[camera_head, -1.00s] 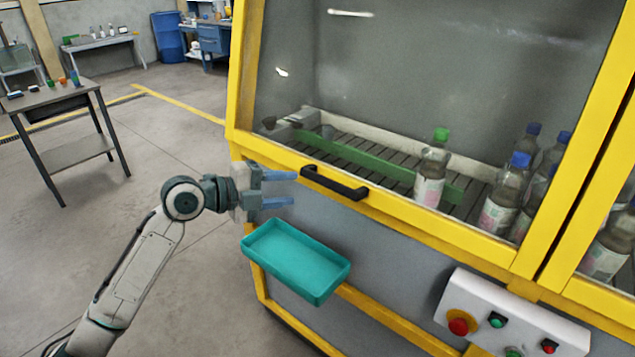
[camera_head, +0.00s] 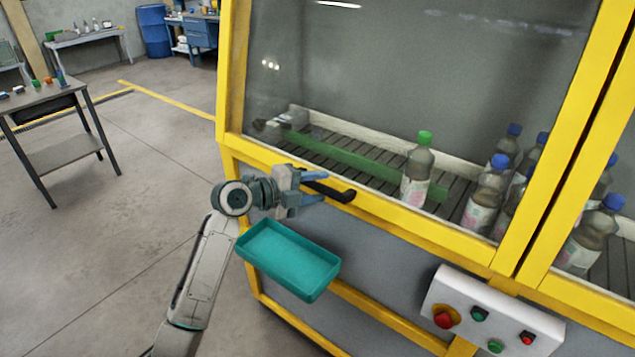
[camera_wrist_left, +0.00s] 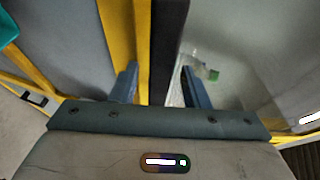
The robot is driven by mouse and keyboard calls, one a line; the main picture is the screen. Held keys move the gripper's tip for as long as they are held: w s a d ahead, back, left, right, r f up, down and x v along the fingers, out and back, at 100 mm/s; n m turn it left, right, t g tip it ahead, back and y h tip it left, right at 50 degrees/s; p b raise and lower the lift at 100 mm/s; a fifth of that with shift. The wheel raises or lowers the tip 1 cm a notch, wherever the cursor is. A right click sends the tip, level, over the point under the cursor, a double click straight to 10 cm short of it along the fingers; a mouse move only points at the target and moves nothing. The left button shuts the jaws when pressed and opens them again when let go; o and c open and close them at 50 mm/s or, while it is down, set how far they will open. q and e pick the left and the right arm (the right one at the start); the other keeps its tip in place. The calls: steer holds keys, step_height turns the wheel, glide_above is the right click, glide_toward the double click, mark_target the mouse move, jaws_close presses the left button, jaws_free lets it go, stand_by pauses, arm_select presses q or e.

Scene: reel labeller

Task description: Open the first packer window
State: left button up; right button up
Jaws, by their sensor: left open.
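The first packer window (camera_head: 400,75) is a clear pane in a yellow frame, and it is closed. Its black bar handle (camera_head: 336,191) is on the lower yellow rail. My left gripper (camera_head: 313,187) is open at the left end of the handle, its blue fingers pointing at it from the left. In the left wrist view the dark handle (camera_wrist_left: 168,45) runs between the two open fingers (camera_wrist_left: 158,84), next to the yellow rail. I cannot tell whether either finger touches it. My right gripper is in neither view.
A teal tray (camera_head: 290,262) sticks out from the machine just below my left gripper. A control box (camera_head: 490,312) with buttons is at the lower right. Several bottles (camera_head: 487,195) stand behind the glass. Open floor (camera_head: 120,215) lies to the left.

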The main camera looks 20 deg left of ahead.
arm_select(q)
steer(key=shift+w+d+f, duration=0.1)
steer(key=shift+w+d, duration=0.1)
jaws_close()
steer(key=w+r, duration=0.1)
steer(key=r, duration=0.3)
steer(key=w+r+p, duration=0.1)
steer(key=r, duration=0.4)
steer(key=w+d+r, duration=0.1)
steer(key=r, duration=0.3)
steer(key=shift+r, duration=0.4)
steer(key=p, duration=0.5)
glide_toward(365, 23)
steer(key=x, duration=0.5)
steer(key=shift+w+d+r, duration=0.1)
steer(key=shift+w+d, duration=0.05)
jaws_free()
